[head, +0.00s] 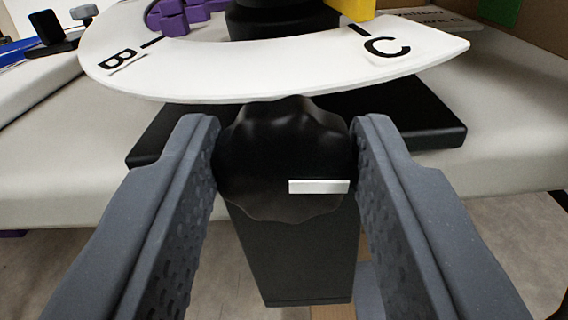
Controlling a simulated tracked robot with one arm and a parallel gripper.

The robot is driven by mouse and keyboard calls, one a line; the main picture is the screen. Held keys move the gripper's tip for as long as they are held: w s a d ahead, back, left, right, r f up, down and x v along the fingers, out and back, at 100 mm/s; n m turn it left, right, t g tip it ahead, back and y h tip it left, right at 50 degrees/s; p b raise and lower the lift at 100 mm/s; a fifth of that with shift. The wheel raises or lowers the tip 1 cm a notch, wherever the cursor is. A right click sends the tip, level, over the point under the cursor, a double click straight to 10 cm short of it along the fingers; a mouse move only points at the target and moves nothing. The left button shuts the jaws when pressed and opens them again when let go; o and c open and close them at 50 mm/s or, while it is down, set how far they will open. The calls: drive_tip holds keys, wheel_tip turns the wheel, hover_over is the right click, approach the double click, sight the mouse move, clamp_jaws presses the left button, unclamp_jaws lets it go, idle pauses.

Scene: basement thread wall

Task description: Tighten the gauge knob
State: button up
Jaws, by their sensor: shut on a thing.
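The gauge knob (270,150) is black with a lobed rim and sits in the middle of the head view. A white mark (318,186) on its face lies level and points to the right. My gripper (284,150) has one grey finger on each side of the knob and is shut on it. Above the knob is a white curved dial plate (240,68) with black letters B and C and short tick lines. A black block (295,255) shows below the knob. The back of the knob is hidden.
A black base plate (425,115) lies on the pale table (520,160) behind the knob. Purple pieces (183,16) and a yellow piece (352,8) stand behind the dial. A small black item (46,28) is at upper left. The floor shows below the table edge.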

drive_tip(key=m+b, duration=0.1)
drive_tip(key=m, duration=0.3)
drive_tip(key=shift+f+m+b, duration=0.1)
drive_tip(key=shift+m+b, duration=0.2)
drive_tip(key=shift+b, duration=0.05)
drive_tip(key=m+b, duration=0.2)
drive_tip(key=m, duration=0.1)
drive_tip(key=shift+f+m, duration=0.15)
drive_tip(key=shift+m, duration=0.15)
drive_tip(key=m+b, duration=0.4)
drive_tip(key=shift+d+f, duration=0.1)
drive_tip(key=shift+m+b, duration=1.1)
drive_tip(key=shift+m, duration=0.7)
drive_tip(key=o, duration=1)
drive_tip(key=shift+r, duration=0.2)
drive_tip(key=s+p, duration=0.3)
drive_tip(key=s, duration=1.1)
drive_tip(key=shift+a+p, duration=0.2)
drive_tip(key=shift+p, duration=0.2)
